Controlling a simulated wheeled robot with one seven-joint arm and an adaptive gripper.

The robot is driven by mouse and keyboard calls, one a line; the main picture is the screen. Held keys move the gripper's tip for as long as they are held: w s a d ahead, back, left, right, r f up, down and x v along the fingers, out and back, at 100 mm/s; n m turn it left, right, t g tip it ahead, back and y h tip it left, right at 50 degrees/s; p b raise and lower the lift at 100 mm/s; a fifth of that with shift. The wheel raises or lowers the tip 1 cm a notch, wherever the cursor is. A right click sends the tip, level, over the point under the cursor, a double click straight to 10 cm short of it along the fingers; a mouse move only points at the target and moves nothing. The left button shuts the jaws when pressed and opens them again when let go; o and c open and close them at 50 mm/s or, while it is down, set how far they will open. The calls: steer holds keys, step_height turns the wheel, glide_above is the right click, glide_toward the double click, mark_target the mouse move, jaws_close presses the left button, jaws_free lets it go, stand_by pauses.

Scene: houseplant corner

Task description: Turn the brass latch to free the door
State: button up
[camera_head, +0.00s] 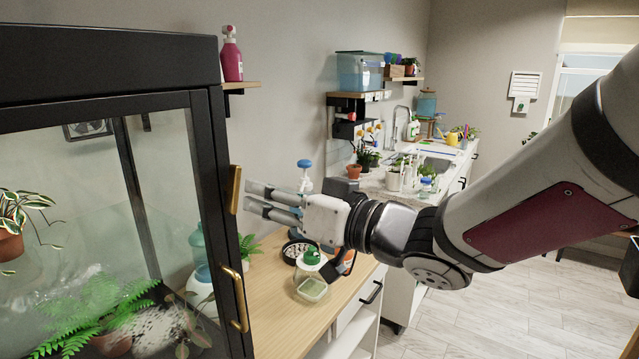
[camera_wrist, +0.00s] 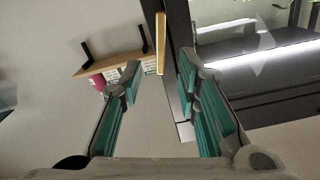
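The brass latch (camera_head: 235,190) is a flat upright bar on the black frame edge of the glass cabinet door (camera_head: 160,185). In the wrist view the brass latch (camera_wrist: 161,42) lies ahead between the fingertips, nearer the right one. My gripper (camera_head: 248,197) points left at the latch, its fingertips just to the right of it. In the wrist view my gripper (camera_wrist: 158,72) is open, with nothing between its teal finger pads. Whether a fingertip touches the latch I cannot tell. The door looks shut.
A curved brass handle (camera_head: 237,298) sits lower on the door frame. Below my gripper, a wooden counter (camera_head: 275,325) carries a green-capped jar (camera_head: 312,285) and other items. A small wall shelf (camera_head: 240,86) holds a pink bottle (camera_head: 231,55). Plants stand behind the glass.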

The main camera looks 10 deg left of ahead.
mark_target(238, 187)
steer(key=x, duration=0.6)
jaws_close()
